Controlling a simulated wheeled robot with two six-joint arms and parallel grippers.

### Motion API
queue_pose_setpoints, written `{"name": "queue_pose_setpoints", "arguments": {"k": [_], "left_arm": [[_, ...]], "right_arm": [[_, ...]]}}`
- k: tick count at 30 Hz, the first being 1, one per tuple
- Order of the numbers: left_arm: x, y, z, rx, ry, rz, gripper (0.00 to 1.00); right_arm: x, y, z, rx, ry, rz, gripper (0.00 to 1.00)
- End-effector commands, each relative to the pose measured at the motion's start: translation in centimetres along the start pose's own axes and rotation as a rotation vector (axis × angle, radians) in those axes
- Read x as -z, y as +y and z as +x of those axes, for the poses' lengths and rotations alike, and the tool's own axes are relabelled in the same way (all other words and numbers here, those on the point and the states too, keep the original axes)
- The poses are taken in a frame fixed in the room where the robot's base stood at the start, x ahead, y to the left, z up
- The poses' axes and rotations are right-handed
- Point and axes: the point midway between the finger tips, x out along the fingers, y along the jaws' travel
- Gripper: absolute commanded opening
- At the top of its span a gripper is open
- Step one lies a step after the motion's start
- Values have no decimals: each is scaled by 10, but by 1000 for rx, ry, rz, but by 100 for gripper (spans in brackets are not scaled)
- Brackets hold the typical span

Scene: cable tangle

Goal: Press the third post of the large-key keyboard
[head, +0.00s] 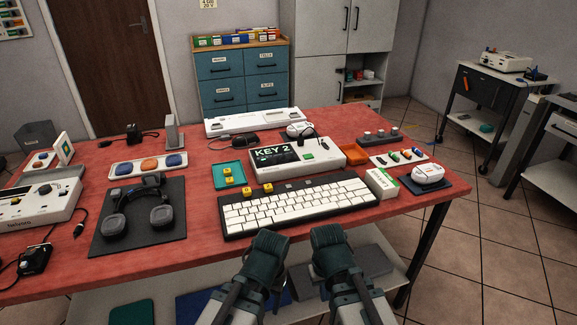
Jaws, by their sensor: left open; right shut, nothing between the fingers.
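A white strip with three large keys, blue, orange and blue (149,163), lies further back left. I cannot tell which of these the task means. My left gripper (267,243) is open, just in front of the black keyboard. My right gripper (328,237) is shut and empty beside it. Neither visibly touches anything.
A white box with a screen reading KEY 2 (297,158) stands behind the keyboard. A teal tray (229,168) with yellow cubes is at its left. Headphones (140,209) lie on a dark mat. A white mouse (428,173) sits at the right.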

Motion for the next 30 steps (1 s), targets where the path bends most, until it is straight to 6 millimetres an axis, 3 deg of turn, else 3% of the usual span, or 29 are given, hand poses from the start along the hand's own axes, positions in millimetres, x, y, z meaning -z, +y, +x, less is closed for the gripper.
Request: {"name": "queue_pose_setpoints", "arguments": {"k": [1, 11, 17, 20, 24, 30], "left_arm": [[-2, -3, -27, 0, 0, -1, 63], [-7, -11, -112, -2, -1, -4, 63], [-10, -16, -163, -3, -2, -6, 63], [-11, -18, -188, -3, -2, -7, 63], [-13, -21, -220, -4, -2, -9, 63], [-14, -22, -228, -4, -3, -9, 63]], "right_arm": [[2, 6, -27, 4, 4, 11, 0], [18, 35, -110, 36, 56, 43, 0], [39, 48, -163, 62, 124, -3, 0], [58, 52, -190, 76, 183, -71, 0], [105, 46, -230, 84, 333, -268, 0], [177, 19, -263, 24, 588, -625, 0]]}}
